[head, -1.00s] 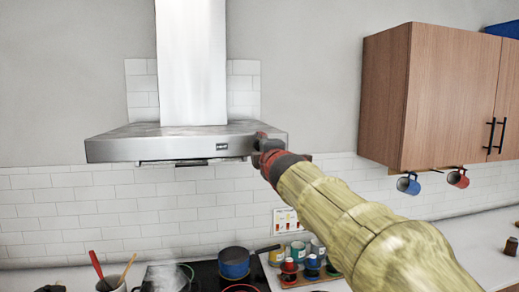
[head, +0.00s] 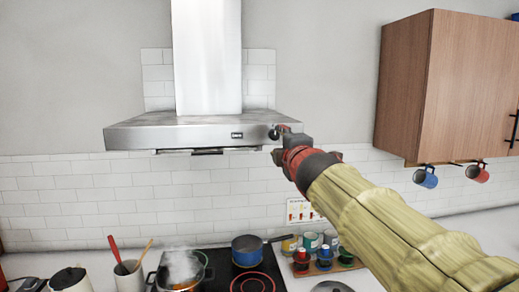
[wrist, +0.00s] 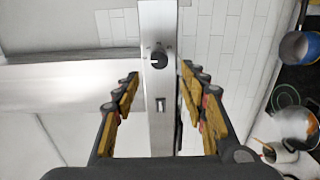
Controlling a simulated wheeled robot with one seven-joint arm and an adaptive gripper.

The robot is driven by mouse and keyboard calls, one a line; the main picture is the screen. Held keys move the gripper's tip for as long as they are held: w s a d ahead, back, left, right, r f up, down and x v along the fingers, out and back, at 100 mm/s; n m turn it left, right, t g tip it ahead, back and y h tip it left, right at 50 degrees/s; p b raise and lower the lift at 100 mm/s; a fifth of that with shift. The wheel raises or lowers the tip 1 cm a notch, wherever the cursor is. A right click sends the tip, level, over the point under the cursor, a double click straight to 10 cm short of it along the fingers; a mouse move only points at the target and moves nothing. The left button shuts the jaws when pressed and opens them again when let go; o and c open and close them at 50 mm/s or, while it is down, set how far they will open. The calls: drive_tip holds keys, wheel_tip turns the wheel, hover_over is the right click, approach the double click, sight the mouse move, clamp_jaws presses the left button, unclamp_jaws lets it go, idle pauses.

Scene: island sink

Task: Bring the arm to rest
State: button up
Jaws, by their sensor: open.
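My gripper (head: 280,142) is at the end of my raised, yellow-sleeved arm, in front of the right end of the range hood (head: 190,133) in the head view. In the wrist view my gripper (wrist: 158,85) has its two fingers spread wide apart. Nothing is held between them. The front edge of the hood, with a round dark knob (wrist: 158,60), shows in the gap between the fingers. I cannot tell how far the fingertips are from the hood.
Below are a steaming pot (head: 181,272) and a blue pan (head: 247,250) on the black cooktop. Red-topped and other small jars (head: 302,260) stand to the right. A wooden cabinet (head: 440,85) with blue (head: 425,178) and red (head: 478,173) mugs hanging beneath is at the right.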

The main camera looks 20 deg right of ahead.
drive_tip(key=s+f+m+g, duration=0.4)
drive_tip(key=s+f+m, duration=0.15)
drive_tip(key=f, duration=0.55)
drive_tip(key=s+f+m+g, duration=0.4)
drive_tip(key=f+m, duration=0.2)
drive_tip(key=f, duration=0.5)
drive_tip(key=s+a+f+m+g+y, duration=0.1)
drive_tip(key=s+a+f+g+y, duration=0.1)
drive_tip(key=s+a+f, duration=0.6)
drive_tip(key=s+a+f+m+g+y+b, duration=0.1)
drive_tip(key=s+a+f+m+y, duration=0.1)
drive_tip(key=s+a+f, duration=0.7)
drive_tip(key=shift+s+f+g+y+b, duration=0.4)
drive_tip(key=shift+s+f, duration=0.4)
drive_tip(key=shift+s, duration=1.4)
drive_tip(key=shift+m, duration=0.25)
